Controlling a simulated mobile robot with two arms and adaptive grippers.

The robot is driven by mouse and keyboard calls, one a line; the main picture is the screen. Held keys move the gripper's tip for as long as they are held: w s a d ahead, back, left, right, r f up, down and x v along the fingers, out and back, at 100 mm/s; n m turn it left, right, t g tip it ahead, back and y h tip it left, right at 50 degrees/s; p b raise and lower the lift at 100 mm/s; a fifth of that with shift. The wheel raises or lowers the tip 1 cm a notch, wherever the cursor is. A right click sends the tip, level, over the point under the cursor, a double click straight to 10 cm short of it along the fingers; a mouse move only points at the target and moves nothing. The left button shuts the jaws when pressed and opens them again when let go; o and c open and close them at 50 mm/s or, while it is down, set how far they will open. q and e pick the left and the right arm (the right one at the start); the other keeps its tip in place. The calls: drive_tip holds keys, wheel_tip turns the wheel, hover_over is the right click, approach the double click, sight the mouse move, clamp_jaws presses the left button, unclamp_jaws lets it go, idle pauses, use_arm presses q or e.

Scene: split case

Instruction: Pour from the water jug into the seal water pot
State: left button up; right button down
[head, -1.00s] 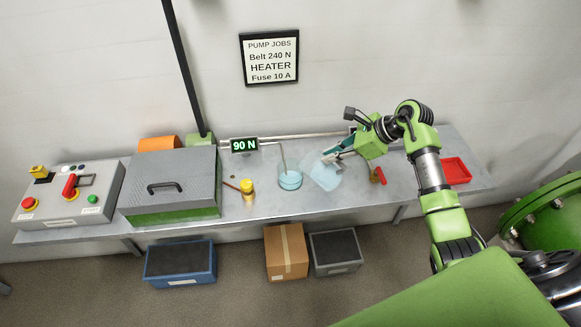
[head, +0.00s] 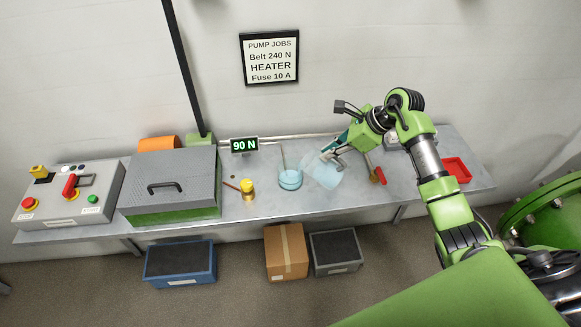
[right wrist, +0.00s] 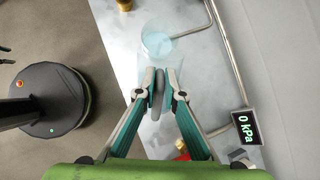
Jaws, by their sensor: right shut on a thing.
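The seal water pot (head: 290,181) is a small round clear vessel with pale blue water, standing on the grey bench. The water jug (head: 323,176) is clear and pale blue, just right of the pot and tilted toward it. My right gripper (head: 333,156) is shut on the jug's handle (right wrist: 158,92). In the right wrist view the jug (right wrist: 150,74) lies beyond the fingertips, with the pot (right wrist: 157,44) behind it. I cannot make out a stream between them. My left gripper is not in view.
A yellow-capped brass fitting (head: 247,189) stands left of the pot. A thin pipe (head: 283,155) rises at the pot. A red-handled brass valve (head: 378,176) and a red tray (head: 456,170) are to the right. A grey-lidded green case (head: 170,190) is at left.

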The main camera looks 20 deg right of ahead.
drive_tip(key=shift+w+a+r+g+h, duration=0.7)
drive_tip(key=shift+a+r+g+h, duration=0.1)
drive_tip(key=shift+r+h, duration=0.1)
idle(2.4)
